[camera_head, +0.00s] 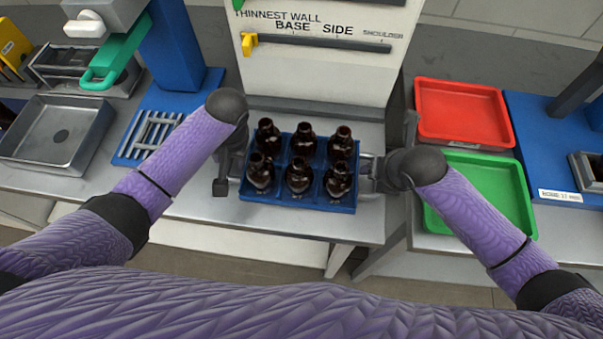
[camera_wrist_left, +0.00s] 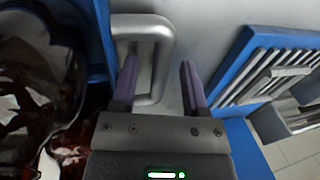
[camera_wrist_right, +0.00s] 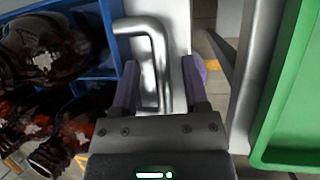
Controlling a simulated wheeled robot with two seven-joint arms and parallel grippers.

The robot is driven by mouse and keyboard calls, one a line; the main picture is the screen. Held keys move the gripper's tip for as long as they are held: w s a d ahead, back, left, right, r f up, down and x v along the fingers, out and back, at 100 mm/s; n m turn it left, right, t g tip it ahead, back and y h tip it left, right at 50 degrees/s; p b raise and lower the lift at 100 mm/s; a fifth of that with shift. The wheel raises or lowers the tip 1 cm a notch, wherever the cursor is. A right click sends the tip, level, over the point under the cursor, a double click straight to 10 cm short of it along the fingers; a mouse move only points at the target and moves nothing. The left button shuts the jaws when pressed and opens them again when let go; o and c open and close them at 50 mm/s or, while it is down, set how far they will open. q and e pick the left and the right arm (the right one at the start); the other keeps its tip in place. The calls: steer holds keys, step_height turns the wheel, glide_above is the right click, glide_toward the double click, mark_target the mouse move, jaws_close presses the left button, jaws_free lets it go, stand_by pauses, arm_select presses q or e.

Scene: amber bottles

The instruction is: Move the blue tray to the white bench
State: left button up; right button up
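The blue tray (camera_head: 285,202) holds several amber bottles (camera_head: 298,175) and stands on a light grey bench top (camera_head: 290,222) below an upright panel. It has a metal handle at each side. In the left wrist view, my left gripper (camera_wrist_left: 158,80) is open, with its fingers either side of the outer bar of the left handle (camera_wrist_left: 163,50). In the right wrist view, my right gripper (camera_wrist_right: 160,82) is open, with its fingers either side of the bar of the right handle (camera_wrist_right: 158,40). The head view partly hides both fingertips. I cannot tell which surface is the white bench.
A red tray (camera_head: 462,135) and a green tray (camera_head: 470,215) lie to the right, the green one close to my right gripper. A blue rack (camera_head: 130,148) and a metal basin (camera_head: 25,160) are at the left. The lettered panel (camera_head: 315,75) stands right behind the blue tray.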

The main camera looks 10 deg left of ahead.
steer(key=shift+r, duration=0.1)
arm_select(q)
steer(key=v, duration=1.2)
arm_select(e)
steer(key=v, duration=1.1)
steer(key=shift+s+r, duration=0.2)
steer(key=shift+r, duration=0.15)
